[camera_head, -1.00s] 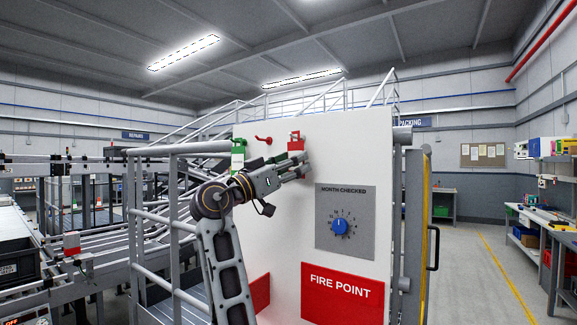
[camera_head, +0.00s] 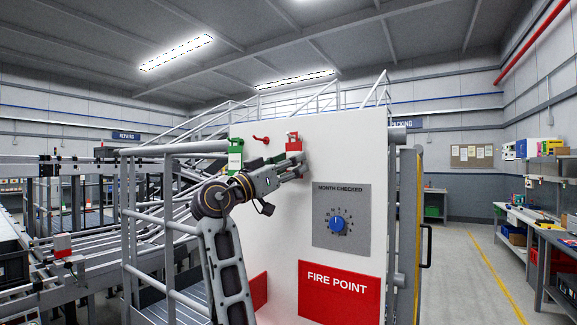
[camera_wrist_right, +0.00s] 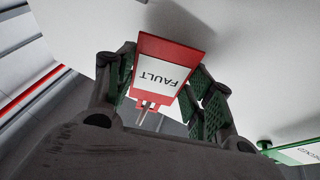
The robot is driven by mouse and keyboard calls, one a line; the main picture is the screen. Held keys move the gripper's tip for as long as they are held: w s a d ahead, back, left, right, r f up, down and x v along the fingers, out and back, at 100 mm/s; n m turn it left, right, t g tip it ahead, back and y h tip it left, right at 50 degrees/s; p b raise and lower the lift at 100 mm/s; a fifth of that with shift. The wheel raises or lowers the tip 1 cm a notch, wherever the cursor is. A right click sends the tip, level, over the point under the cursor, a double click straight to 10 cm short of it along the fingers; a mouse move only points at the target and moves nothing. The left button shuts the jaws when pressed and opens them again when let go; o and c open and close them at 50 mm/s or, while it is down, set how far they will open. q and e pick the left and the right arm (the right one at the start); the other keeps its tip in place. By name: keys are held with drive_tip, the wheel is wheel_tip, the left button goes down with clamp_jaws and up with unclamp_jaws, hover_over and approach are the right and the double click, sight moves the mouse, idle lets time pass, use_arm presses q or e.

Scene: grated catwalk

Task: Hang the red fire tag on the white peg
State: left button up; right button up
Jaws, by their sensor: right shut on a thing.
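The red fire tag (camera_head: 293,141) is red with a white panel. It shows upside down in the right wrist view (camera_wrist_right: 163,70), reading "FAULT". My right gripper (camera_head: 299,164) is shut on it, in front of the upper part of the white board (camera_head: 365,150). In the right wrist view my right gripper (camera_wrist_right: 166,84) has a green-padded finger on each side of the tag. I cannot make out a white peg against the white board, nor tell whether the tag touches one. My left gripper is not in view.
A red peg (camera_head: 262,140) sticks out left of the tag. A green tag (camera_head: 235,157) hangs further left; a green tag also shows in the right wrist view (camera_wrist_right: 300,153). Below are a grey dial panel (camera_head: 342,192) and a "FIRE POINT" sign (camera_head: 339,287). Grey railings (camera_head: 150,212) stand left.

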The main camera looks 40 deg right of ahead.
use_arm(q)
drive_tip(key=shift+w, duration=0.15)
use_arm(e)
drive_tip(key=o, duration=1)
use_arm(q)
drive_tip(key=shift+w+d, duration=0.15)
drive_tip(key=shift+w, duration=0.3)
use_arm(e)
drive_tip(key=v, duration=1.2)
